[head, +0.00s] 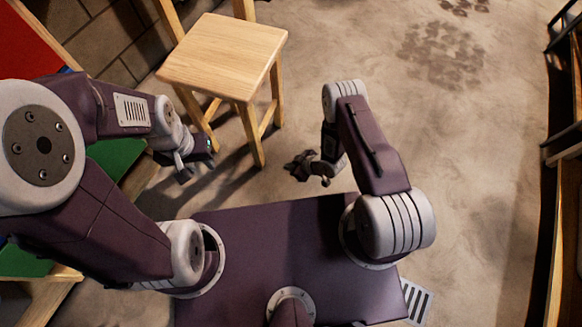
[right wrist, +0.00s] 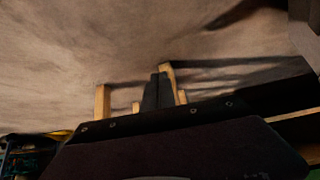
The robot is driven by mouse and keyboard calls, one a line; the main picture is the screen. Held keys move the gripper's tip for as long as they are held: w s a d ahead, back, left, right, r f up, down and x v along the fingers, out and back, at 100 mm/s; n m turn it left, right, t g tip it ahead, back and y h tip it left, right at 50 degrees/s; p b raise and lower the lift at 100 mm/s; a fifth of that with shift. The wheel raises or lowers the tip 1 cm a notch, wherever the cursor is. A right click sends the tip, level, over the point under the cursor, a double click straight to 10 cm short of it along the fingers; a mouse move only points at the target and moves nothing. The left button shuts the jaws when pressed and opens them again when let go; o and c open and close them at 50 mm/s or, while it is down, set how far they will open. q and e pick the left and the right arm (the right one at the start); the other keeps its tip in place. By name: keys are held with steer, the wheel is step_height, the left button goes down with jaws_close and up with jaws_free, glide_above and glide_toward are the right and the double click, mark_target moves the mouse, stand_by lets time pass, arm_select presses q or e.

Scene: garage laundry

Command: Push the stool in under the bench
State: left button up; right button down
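The stool (head: 225,55) is light wood with a square seat. It stands upright on the floor at the upper middle left of the head view. Wooden legs also show in the right wrist view (right wrist: 103,103). My left gripper (head: 203,158) is in front of the stool, below its seat edge in the picture; its finger opening is too small to judge. My right gripper (head: 302,167) is low, to the right of the stool's near leg and apart from it. In the right wrist view its dark fingers (right wrist: 157,92) are together with nothing seen between them. I cannot clearly make out the bench.
Wooden posts (head: 170,17) rise behind the stool by a block wall (head: 95,35). Red (head: 22,45) and green (head: 118,158) surfaces lie at the left, partly behind my left arm. A dark wood-framed structure (head: 565,190) runs along the right edge. The floor (head: 450,130) between is clear.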

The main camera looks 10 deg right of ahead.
mark_target(262, 156)
steer(key=w+a+b, duration=0.1)
steer(key=a, duration=0.1)
steer(key=w+a+b, duration=0.1)
steer(key=w+a, duration=0.1)
steer(key=a, duration=0.1)
steer(key=w+a+b, duration=0.1)
steer(key=w+a, duration=0.1)
steer(key=a, duration=0.1)
steer(key=shift+w+b, duration=0.2)
steer(key=shift+b, duration=0.2)
steer(key=shift+w+a+r, duration=0.1)
steer(key=shift+w+a, duration=0.2)
